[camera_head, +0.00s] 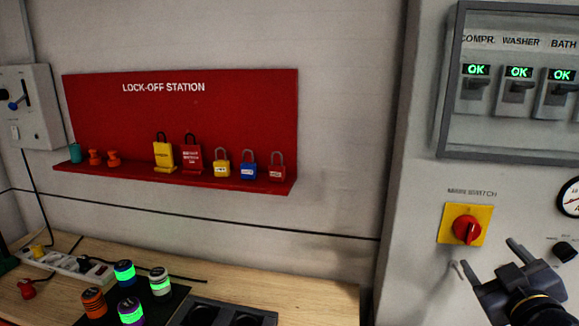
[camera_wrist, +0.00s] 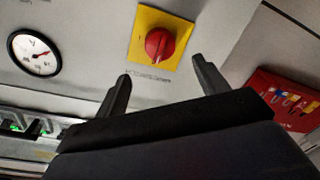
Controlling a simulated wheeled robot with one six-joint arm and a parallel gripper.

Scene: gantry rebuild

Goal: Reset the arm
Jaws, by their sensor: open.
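My gripper (camera_head: 487,257) is at the lower right of the head view, in front of the grey panel and just below the main switch. Its two fingers are apart, with nothing between them. In the wrist view my gripper (camera_wrist: 160,82) shows both fingertips spread, pointing toward the panel. The main switch (camera_head: 467,229) is a red rotary knob on a yellow plate. It also shows in the wrist view (camera_wrist: 160,43), beyond the gap between the fingers. I cannot tell the exact distance from the fingers to the knob, but no contact shows.
A round gauge (camera_wrist: 34,53) and a black knob (camera_head: 565,251) sit near the switch on the panel. A breaker box (camera_head: 449,150) with green OK displays is above. The red lock-off board (camera_head: 230,115) hangs left. A wooden bench (camera_head: 330,291) holds several banded cylinders and a power strip (camera_head: 65,262).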

